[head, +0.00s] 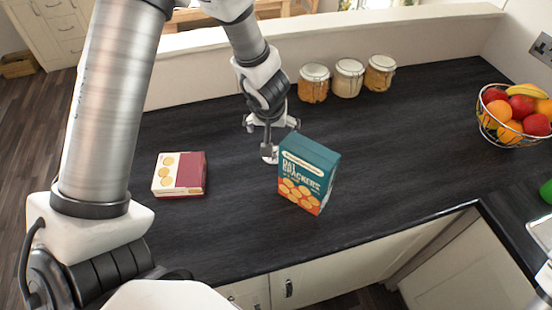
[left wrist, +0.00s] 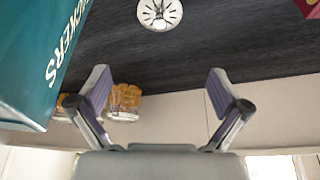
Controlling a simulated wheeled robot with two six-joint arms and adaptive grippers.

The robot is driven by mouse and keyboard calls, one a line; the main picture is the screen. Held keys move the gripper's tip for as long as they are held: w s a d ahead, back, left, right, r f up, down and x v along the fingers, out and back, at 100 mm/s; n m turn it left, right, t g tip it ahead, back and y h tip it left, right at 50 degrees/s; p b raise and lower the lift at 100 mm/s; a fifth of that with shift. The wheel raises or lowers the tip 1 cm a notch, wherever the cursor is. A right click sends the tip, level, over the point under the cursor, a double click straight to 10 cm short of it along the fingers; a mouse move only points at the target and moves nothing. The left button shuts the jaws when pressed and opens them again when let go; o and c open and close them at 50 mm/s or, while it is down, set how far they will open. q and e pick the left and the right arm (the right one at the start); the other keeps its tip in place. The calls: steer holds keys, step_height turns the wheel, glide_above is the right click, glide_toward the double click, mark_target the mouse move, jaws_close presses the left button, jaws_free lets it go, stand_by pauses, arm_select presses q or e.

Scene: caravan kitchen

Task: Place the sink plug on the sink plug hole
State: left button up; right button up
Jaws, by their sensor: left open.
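The sink plug (left wrist: 160,14) is a pale round metal disc with small holes, lying on the dark worktop at the top edge of the left wrist view, partly cut off. In the head view it appears as a small pale disc (head: 269,154) beside the teal cracker box, partly covered by my gripper. My left gripper (head: 270,127) is above the worktop by the plug. Its fingers (left wrist: 158,95) are spread wide with nothing between them. The plug hole is not in view. My right gripper is not in view.
The teal cracker box (head: 306,174) stands close beside my left gripper. A red and cream box (head: 179,174) lies to the left. Several jars (head: 348,78) line the back. A fruit basket (head: 512,118) stands right. A metal edge (head: 541,232) shows at the right border.

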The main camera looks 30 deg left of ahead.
arm_select(q)
steer(key=b, duration=0.2)
glide_above(274, 160)
steer(key=f, duration=0.5)
steer(key=shift+s+f, duration=0.1)
steer(key=shift+s, duration=0.1)
steer(key=shift+w+f, duration=0.1)
steer(key=shift+f, duration=0.3)
steer(key=b+x, duration=0.1)
steer(key=x, duration=0.5)
steer(key=shift+w+a+r+b, duration=0.1)
steer(key=shift+w+b, duration=0.05)
steer(key=shift+b, duration=0.2)
steer(key=shift+r, duration=0.15)
steer(key=shift+c, duration=1.3)
steer(key=shift+s, duration=0.35)
jaws_close()
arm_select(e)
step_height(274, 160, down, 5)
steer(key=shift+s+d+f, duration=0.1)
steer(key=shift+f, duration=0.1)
